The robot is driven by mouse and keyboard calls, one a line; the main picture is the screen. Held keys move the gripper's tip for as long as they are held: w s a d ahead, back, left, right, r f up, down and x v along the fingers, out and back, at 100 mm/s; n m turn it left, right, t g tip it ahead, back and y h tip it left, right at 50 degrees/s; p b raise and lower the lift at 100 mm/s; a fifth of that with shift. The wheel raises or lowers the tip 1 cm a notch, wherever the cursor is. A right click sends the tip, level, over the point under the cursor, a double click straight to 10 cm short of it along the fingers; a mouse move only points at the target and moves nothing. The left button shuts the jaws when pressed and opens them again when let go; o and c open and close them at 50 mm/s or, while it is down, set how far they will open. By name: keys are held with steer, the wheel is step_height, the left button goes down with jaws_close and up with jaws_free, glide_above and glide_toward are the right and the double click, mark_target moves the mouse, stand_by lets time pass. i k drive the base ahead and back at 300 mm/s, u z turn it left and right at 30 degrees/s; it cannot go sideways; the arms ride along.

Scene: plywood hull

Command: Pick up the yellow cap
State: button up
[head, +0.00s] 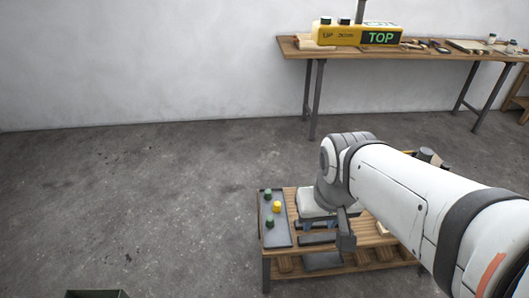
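The yellow cap (277,206) sits on a grey tray (281,238) at the left end of a low wooden table. A green cap (268,195) is just behind it, and another green cap (269,224) is in front of it. My arm reaches in from the right, over the table. What looks like my gripper (346,242), dark and small, hangs to the right of the tray, apart from the yellow cap. Its fingers are too small and unclear to tell whether they are open or shut.
The low table (350,264) also holds a pale object (312,205), partly hidden by my arm. A long workbench (420,55) against the wall carries a yellow and black box (345,36) and several tools. A dark box edge (96,294) shows at bottom left. The floor left is clear.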

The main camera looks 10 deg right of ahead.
mark_target(277, 208)
steer(key=u, duration=0.05)
steer(key=i, duration=0.95)
steer(key=z, duration=0.1)
